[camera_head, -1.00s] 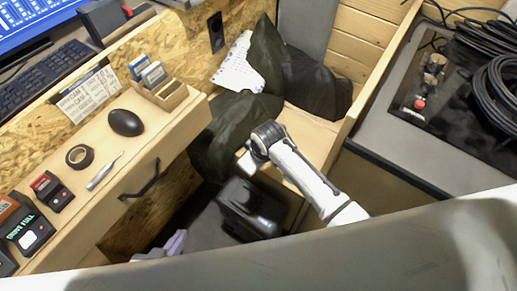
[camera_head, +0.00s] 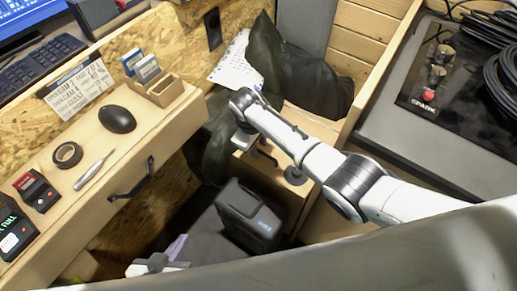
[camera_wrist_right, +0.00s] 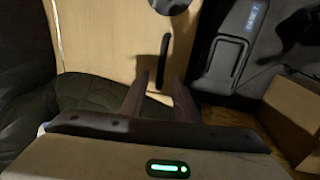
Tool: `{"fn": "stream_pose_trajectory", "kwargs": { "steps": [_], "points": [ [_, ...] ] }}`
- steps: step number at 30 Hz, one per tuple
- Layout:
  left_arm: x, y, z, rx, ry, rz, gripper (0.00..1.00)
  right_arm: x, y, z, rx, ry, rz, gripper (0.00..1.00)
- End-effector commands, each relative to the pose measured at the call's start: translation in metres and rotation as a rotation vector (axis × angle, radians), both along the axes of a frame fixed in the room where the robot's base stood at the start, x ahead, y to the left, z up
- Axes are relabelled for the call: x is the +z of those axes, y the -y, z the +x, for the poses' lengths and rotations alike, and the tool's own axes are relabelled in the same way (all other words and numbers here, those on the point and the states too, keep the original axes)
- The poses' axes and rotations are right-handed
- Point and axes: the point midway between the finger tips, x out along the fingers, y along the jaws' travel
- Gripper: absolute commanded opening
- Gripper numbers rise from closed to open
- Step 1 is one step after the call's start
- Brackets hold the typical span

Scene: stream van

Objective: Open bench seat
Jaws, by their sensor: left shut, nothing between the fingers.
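The bench seat is a light wooden box, its lid (camera_head: 312,128) partly bare beside dark fabric bags. It appears shut. A black bar handle (camera_head: 264,157) is on its wood, and the handle (camera_wrist_right: 166,50) also shows in the right wrist view. My right gripper (camera_head: 243,140) is low over the bench; in the wrist view its two fingers (camera_wrist_right: 160,80) are apart, with the handle between and just beyond their tips. I cannot tell whether they touch it. My left gripper (camera_head: 157,265) shows only partly at the bottom left, shut and empty, away from the bench.
Dark bags (camera_head: 300,80) lie on the bench's far part. A black case (camera_head: 250,215) stands close in front of it. A wooden desk (camera_head: 85,140) with a mouse (camera_head: 117,118) is on the left. A grey counter (camera_head: 405,125) with cables is on the right.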

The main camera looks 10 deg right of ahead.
Motion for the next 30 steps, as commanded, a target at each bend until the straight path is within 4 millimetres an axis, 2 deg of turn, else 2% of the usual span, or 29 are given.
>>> {"fn": "stream_pose_trajectory", "kwargs": {
  "steps": [3, 12, 17, 30],
  "points": [
    [-0.0018, 0.0011, 0.0015, -0.001, 0.005, -0.001, 0.0, -0.0084, 0.0007, 0.0014, 0.0, 0.001, 0.001, 0.28],
    [0.0024, 0.0015, 0.0037, -0.001, 0.013, -0.002, 0.0, -0.0095, 0.0011, 0.0015, 0.0, 0.001, 0.001, 0.28],
    [0.0017, 0.0012, 0.0034, -0.001, 0.011, -0.002, 0.0, -0.0095, 0.0012, 0.0015, 0.0, 0.001, 0.001, 0.01],
    [-0.0022, -0.0001, 0.0016, 0.001, 0.004, 0.0, 0.0, -0.0068, -0.0023, 0.0026, 0.006, 0.0, 0.001, 0.0]
  ]
}}
